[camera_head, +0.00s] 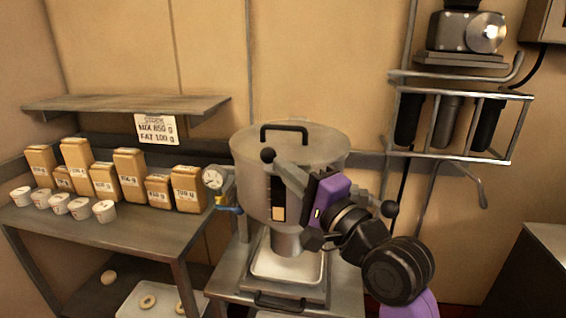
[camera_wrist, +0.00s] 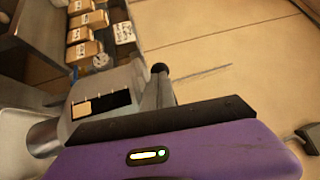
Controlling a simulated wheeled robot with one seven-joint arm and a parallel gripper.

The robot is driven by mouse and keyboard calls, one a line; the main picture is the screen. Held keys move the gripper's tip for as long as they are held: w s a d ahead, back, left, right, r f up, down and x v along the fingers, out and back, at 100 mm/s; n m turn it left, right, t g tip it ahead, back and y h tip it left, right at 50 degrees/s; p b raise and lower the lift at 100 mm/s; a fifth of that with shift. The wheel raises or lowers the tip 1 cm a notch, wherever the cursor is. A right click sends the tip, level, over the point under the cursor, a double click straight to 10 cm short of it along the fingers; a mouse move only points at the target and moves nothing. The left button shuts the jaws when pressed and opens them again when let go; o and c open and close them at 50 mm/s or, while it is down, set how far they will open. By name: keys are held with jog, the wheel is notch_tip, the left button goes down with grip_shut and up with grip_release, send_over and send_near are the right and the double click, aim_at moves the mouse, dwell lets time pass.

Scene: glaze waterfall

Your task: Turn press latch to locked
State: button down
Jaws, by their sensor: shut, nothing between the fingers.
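A large metal press pot (camera_head: 288,150) with a black top handle stands on a metal stand. A grey lever (camera_head: 290,174) with a black ball knob (camera_head: 268,156) slants up to the left across its front; the lever also shows in the wrist view (camera_wrist: 153,93). A second black ball knob (camera_head: 389,208) sits to the right, behind my arm. I cannot tell which lever is the latch, and no locked mark is readable. My purple and black gripper (camera_head: 316,208) is shut and empty at the pot's front right, close to the lever's lower end. Its fingertips and any contact are unclear.
A gauge (camera_head: 213,178) and a blue-handled valve (camera_head: 229,209) sit left of the pot. A tray (camera_head: 288,266) lies below its spout. The left table (camera_head: 130,232) holds boxes and cups. A pipe rack (camera_head: 455,100) hangs at right.

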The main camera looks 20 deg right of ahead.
jog(key=shift+w+a, duration=0.1)
jog(key=shift+w, duration=0.3)
jog(key=shift+r, duration=0.1)
jog(key=shift+p+x, duration=0.8)
jog(key=shift+p, duration=0.45)
jog(key=shift+w, duration=0.1)
jog(key=shift+a+f, duration=0.1)
jog(key=shift+f, duration=0.15)
